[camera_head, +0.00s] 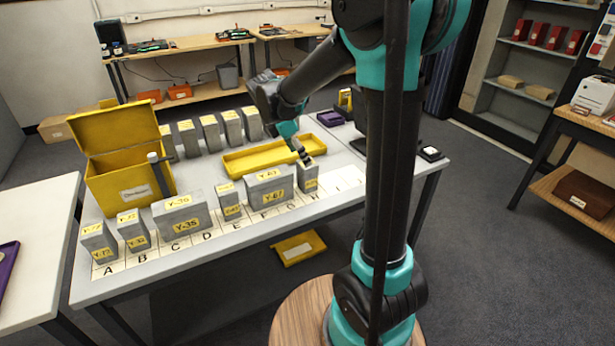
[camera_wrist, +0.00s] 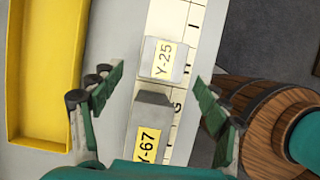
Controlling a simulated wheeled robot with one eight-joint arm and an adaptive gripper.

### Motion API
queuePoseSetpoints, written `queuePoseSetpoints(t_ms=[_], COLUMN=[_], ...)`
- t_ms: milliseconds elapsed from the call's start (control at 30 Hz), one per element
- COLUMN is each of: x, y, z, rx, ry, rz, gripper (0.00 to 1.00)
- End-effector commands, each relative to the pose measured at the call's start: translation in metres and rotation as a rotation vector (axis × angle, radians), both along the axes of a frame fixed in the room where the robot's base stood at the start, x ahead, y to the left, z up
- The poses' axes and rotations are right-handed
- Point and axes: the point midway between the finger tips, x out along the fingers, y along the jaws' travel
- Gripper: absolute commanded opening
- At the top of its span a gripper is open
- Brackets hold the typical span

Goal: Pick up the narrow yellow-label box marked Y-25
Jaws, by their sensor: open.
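The narrow grey box Y-25 (camera_head: 308,180) stands upright at the right end of the front row on the table. In the wrist view the Y-25 box (camera_wrist: 165,60) shows its yellow top label, just ahead of and between my fingertips. My gripper (camera_head: 303,153) is above that box in the head view, pointing down, and partly covers its top. In the wrist view my gripper (camera_wrist: 160,80) is open, with one green finger on each side and nothing held. The wider grey box Y-67 (camera_head: 269,190) stands just left of Y-25; it also shows in the wrist view (camera_wrist: 150,123).
A shallow yellow tray (camera_head: 262,159) lies behind the front row. More grey boxes (camera_head: 209,133) stand at the back, and a yellow open box (camera_head: 127,184) stands at the left. A lettered white strip (camera_head: 345,180) is bare right of Y-25.

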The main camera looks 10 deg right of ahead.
Motion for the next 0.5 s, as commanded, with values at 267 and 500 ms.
queuePoseSetpoints(t_ms=[267, 500], x=[0.007, 0.008], y=[-0.019, -0.026], z=[-0.049, -0.066], rx=[0.001, 0.0], ry=[-0.002, -0.001], rz=[-0.002, -0.002], gripper=[0.75, 0.75])
